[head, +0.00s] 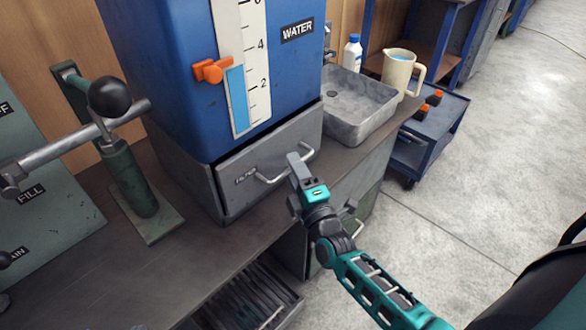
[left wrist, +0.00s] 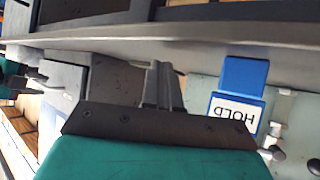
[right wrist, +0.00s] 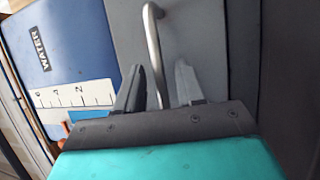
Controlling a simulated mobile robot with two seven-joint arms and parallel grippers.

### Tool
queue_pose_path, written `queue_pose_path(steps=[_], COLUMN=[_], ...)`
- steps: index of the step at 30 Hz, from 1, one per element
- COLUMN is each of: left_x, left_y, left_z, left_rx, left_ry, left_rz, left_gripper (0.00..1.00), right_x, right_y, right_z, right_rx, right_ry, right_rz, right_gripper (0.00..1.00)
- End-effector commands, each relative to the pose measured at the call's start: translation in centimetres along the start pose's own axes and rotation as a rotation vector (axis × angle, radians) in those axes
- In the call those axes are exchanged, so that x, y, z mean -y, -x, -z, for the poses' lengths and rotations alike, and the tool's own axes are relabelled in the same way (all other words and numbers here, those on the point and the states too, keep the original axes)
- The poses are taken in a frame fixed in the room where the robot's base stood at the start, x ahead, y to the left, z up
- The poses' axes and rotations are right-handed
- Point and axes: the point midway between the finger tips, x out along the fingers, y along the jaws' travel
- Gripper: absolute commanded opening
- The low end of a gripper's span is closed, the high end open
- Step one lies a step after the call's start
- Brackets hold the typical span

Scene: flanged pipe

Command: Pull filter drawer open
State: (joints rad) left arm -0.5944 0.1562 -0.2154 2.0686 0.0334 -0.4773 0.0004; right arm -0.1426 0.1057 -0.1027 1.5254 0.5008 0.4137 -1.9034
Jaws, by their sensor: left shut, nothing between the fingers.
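The filter drawer (head: 272,156) is a grey box front under the blue tank, with a small label and a bent metal handle (head: 270,179). From the head view I cannot tell whether it stands out at all. My right gripper (head: 300,168) is at the handle. In the right wrist view the handle bar (right wrist: 153,40) runs down between the spread fingers of the right gripper (right wrist: 158,88), with a gap beside it. My left gripper (left wrist: 162,85) has its fingers together and empty; it is outside the head view.
The blue tank (head: 170,70) with a water gauge stands above the drawer. A grey basin (head: 358,105) and a beige jug (head: 398,75) are to the right. A green lever post (head: 128,175) is at left. A blue sign reading HOLD (left wrist: 238,95) is near my left gripper.

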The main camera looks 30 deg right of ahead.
Motion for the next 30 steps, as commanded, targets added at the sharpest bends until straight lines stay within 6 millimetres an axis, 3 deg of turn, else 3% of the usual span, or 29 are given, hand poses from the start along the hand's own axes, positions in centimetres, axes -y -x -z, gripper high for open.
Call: queue_pose_path(steps=[12, 24, 30], left_x=[-0.18, -0.15, -0.05], left_y=[-0.14, -0.14, -0.12], left_z=[-0.03, -0.04, -0.08], left_rx=[-0.003, -0.003, -0.001], left_ry=[0.012, 0.011, 0.005], left_rz=[0.001, 0.001, 0.001], left_gripper=[0.00, 0.00, 0.00], right_x=[0.03, 0.02, 0.02], right_y=[-0.88, -0.85, -0.84], right_z=[0.00, 0.00, 0.00], right_rx=[-0.001, -0.001, 0.000], right_ry=[0.000, 0.000, 0.000], right_rz=[0.002, 0.001, 0.001], right_gripper=[0.38, 0.00, 0.00])
